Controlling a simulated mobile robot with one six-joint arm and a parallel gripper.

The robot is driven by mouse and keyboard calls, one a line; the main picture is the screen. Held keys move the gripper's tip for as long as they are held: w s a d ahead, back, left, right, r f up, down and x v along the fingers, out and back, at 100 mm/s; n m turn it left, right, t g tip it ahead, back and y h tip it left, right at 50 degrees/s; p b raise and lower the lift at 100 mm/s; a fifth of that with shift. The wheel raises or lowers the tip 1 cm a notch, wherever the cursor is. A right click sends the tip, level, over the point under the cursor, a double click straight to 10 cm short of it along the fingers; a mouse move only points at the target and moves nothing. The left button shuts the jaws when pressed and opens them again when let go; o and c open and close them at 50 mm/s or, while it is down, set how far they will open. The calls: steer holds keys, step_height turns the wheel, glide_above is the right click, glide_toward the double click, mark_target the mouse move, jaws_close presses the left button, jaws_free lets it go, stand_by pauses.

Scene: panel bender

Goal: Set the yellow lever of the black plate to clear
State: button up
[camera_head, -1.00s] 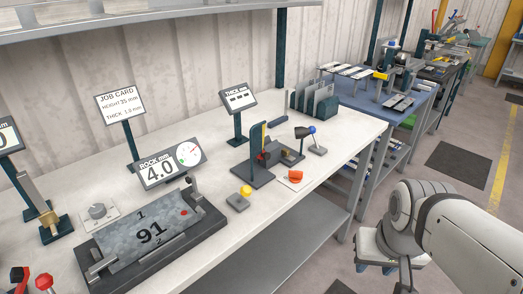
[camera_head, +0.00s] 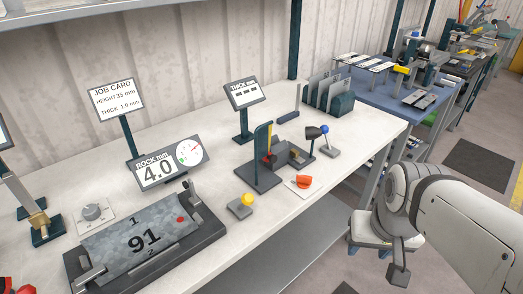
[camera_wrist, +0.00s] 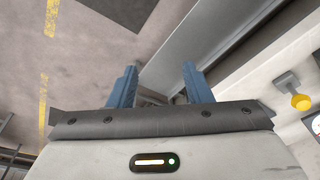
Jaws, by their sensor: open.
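A dark plate (camera_head: 256,178) with an upright post lies on the white bench in the head view, and a yellow strip (camera_head: 269,137) stands on the post. A yellow handle (camera_head: 401,70) also shows on a fixture on the blue table. I cannot tell which of these is the named lever, nor read a clear mark. My gripper (camera_head: 370,250) hangs beside the bench's right front edge, apart from everything, pointing down. In the wrist view my gripper (camera_wrist: 160,66) shows two blue fingers apart with nothing between them.
A yellow knob (camera_head: 247,199) on a grey block, a red knob (camera_head: 304,181) and a blue-tipped lever (camera_head: 325,130) stand on the white bench (camera_head: 300,215). A clamped plate marked 91 (camera_head: 120,218) lies at the left. Open floor is right of the bench.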

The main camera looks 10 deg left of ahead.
steer(key=shift+o, duration=0.5)
steer(key=a+f+m+g+y+b, duration=0.2)
steer(key=a+f+m+y, duration=0.1)
steer(key=a+f, duration=0.2)
steer(key=shift+s+a+g+y+b, duration=0.3)
steer(key=shift+a+g, duration=0.1)
steer(key=shift+a, duration=0.5)
steer(key=m+t+y+b, duration=0.2)
steer(key=m+y+b, duration=0.4)
steer(key=m+y, duration=0.85)
glide_toward(244, 203)
steer(key=a, duration=0.1)
steer(key=w+a, duration=0.1)
steer(key=a, duration=0.1)
steer(key=shift+w+a, duration=0.55)
steer(key=shift+a, duration=1.7)
steer(key=shift+w+a, duration=0.25)
steer(key=shift+a, duration=1.7)
steer(key=shift+c, duration=0.4)
jaws_close()
